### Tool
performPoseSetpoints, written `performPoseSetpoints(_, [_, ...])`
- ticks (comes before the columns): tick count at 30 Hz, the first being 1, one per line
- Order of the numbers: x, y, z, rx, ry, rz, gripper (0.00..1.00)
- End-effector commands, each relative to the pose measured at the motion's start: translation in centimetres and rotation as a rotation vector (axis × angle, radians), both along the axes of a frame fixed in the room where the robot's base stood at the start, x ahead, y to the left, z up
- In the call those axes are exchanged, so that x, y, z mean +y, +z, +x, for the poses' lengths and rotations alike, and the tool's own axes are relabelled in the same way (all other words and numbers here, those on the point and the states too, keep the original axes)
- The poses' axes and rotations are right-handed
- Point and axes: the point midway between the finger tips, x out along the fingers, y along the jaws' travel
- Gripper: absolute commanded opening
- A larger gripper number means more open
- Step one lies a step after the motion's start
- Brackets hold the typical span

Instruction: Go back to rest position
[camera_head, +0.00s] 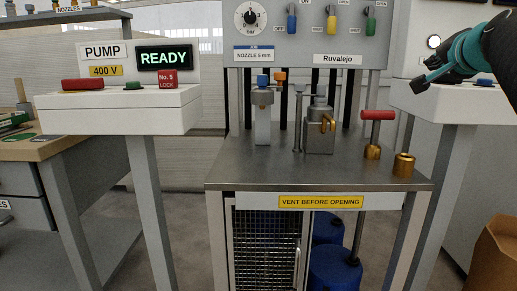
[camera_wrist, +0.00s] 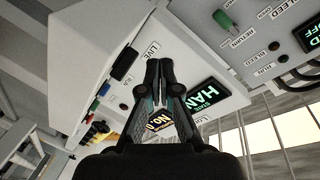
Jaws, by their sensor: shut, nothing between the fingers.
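My gripper (camera_head: 428,80) is at the upper right of the head view, black and teal, with its fingers pointing left. It is over the white sloped box on the right post (camera_head: 455,103). In the wrist view my gripper (camera_wrist: 159,68) has its two black fingers together, pointing up the picture, with nothing held between them. Behind the fingers is a pale panel (camera_wrist: 190,55) with a "LIVE" label, a lit green display (camera_wrist: 203,98) and a yellow-and-black tag (camera_wrist: 160,121) partly hidden by the fingers. I cannot tell whether the fingers touch the panel.
A metal bench (camera_head: 225,174) with fittings and a red-handled valve (camera_head: 376,128) stands in the middle. A pump box (camera_head: 120,113) reading "READY" is at left. A dial and switch panel (camera_head: 310,40) is behind. A brown box (camera_head: 497,262) sits at lower right.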

Motion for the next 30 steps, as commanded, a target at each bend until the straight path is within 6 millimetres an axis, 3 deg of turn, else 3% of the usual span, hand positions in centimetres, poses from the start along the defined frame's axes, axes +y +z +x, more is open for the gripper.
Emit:
performPoseSetpoints(5, [1.0,-6.4,-0.6,0.17,0.035,-0.059,0.0])
performPoseSetpoints(11, [5.0,-16.9,-4.0,0.453,0.149,-0.171,0.0])
performPoseSetpoints(17, [10.3,-27.1,-10.4,0.729,0.313,-0.309,0.0])
performPoseSetpoints(21, [13.7,-33.3,-15.9,0.891,0.438,-0.415,0.0])
performPoseSetpoints(27, [17.5,-39.6,-23.4,1.027,0.596,-0.565,0.0])
performPoseSetpoints(30, [18.9,-40.6,-25.2,1.021,0.645,-0.616,0.0])
